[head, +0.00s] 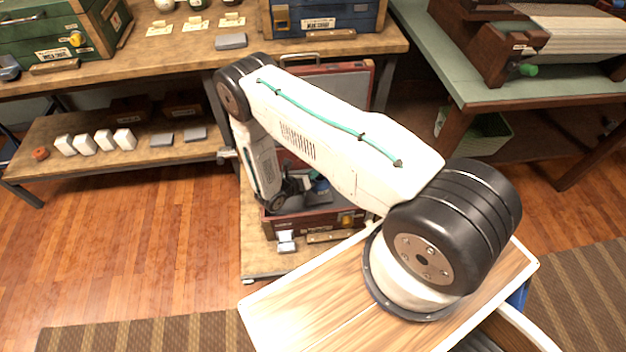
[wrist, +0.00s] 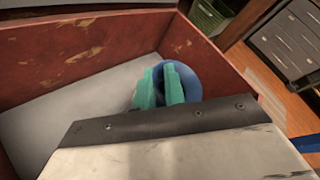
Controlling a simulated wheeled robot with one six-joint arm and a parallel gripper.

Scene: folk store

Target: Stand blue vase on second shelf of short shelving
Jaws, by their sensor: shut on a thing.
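My gripper (wrist: 160,87) shows in the wrist view as two green fingers inside an open red case (wrist: 90,50). It is shut on the blue vase (wrist: 196,70), whose round blue end shows just beyond and to the right of the fingers. The vase is close to the case's far corner; I cannot tell whether it touches the floor. The fingers and vase are mostly hidden there. I cannot identify the short shelving with certainty.
A low wooden shelf (head: 190,152) at left bears several white blocks (head: 104,140) and grey pieces. The workbench (head: 130,65) above carries a green chest (head: 60,35) and a blue chest (head: 325,15). A green-topped table (head: 440,60) stands at right. Wood floor is clear at left.

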